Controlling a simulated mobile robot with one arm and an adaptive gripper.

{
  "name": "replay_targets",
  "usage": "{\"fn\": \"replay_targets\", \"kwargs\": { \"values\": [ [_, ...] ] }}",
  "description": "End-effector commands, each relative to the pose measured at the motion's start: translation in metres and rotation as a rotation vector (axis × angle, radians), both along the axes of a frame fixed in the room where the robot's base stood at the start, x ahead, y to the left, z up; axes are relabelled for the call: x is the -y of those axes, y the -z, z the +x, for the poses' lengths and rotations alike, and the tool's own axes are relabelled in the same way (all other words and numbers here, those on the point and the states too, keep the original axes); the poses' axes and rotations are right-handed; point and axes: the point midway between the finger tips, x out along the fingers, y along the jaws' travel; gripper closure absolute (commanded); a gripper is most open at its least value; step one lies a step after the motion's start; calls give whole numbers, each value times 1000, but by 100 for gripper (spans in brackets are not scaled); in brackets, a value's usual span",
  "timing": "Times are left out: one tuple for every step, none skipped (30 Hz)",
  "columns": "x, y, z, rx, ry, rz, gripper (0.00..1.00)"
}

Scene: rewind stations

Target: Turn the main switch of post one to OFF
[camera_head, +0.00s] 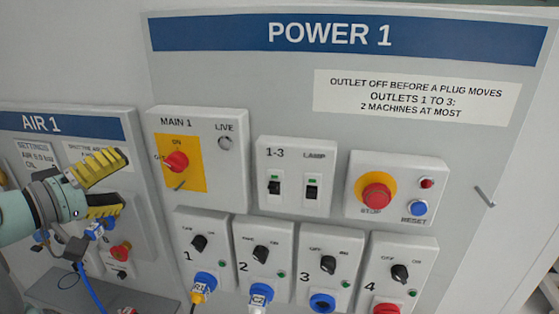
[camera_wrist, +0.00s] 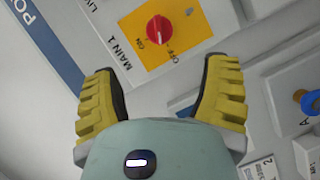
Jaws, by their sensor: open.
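The main switch (camera_head: 176,161) is a red rotary knob on a yellow plate, on the white MAIN 1 box (camera_head: 225,180) of the POWER 1 panel. ON is printed above it and OFF at its left. The knob also shows in the wrist view (camera_wrist: 159,29), above the fingers; I cannot tell its exact pointing. A round grey LIVE lamp (camera_head: 225,143) looks unlit. My gripper (camera_head: 121,178) has yellow ribbed fingers, spread open and empty, left of the MAIN 1 box and apart from the knob. The fingers show in the wrist view (camera_wrist: 163,66).
A small metal pin (camera_head: 180,185) sticks out below the knob. Right are the 1-3 switch box (camera_head: 297,150) and red STOP button (camera_head: 376,197). Below are several outlet boxes; outlets 1 and 2 hold plugs. The AIR 1 panel (camera_head: 80,123) with hoses lies behind my gripper.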

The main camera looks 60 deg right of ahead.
Motion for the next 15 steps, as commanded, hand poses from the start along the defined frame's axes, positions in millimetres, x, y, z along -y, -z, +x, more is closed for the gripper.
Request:
{"fn": "replay_targets", "kwargs": {
  "values": [
    [-5, 0, 1, 0, -4, 2, 25],
    [-7, 0, 1, -1, -4, 3, 25],
    [-9, -1, 0, -1, -3, 1, 25],
    [-10, -1, 0, -1, -3, 1, 25],
    [-10, -1, 0, -1, -3, 1, 25],
    [-11, -1, 0, -1, -1, 1, 25],
    [-11, -1, 0, -1, -1, 1, 25],
    [-11, -2, 0, -1, -1, 0, 25],
    [-11, -2, 0, -1, -1, 0, 25],
    [-11, -2, 0, -1, -1, 0, 25],
    [-11, -2, 0, -1, -1, 0, 25],
    [-11, -2, 0, -1, -1, 0, 25],
    [-11, -2, 0, -1, -1, 0, 25],
    [-11, -2, 0, -2, -1, 0, 23],
    [-11, -2, 0, -7, -3, -1, 25]
  ]
}}
